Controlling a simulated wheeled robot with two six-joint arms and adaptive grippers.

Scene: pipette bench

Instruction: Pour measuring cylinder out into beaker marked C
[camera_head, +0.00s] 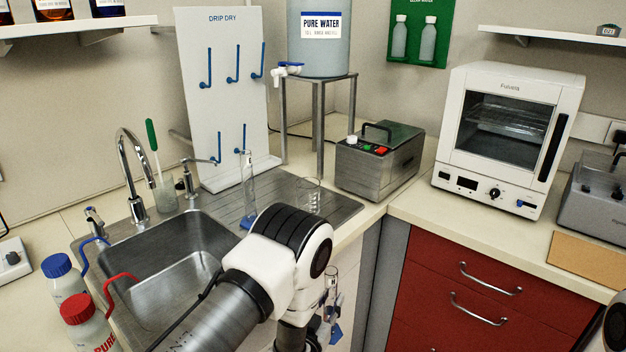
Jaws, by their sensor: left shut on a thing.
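A clear measuring cylinder (331,284) with a blue foot shows just right of my left wrist, in front of the counter edge. My left gripper (328,316) is shut on this cylinder; my own wrist hides most of the fingers. The cylinder looks about upright, and I cannot tell its contents. A clear glass beaker (309,193) stands on the drainer beyond my wrist, partly hidden by it; no letter is readable on it. A second tall cylinder (248,183) with a blue base stands on the drainer to the left. My right gripper is out of view.
The steel sink (165,265) lies left, with a tap (132,165) behind it. A drip-dry board (224,110) and a pure water tank (320,50) stand behind the drainer. A steel bath (378,165) and a white oven (508,135) stand right. Two wash bottles (85,318) stand front left.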

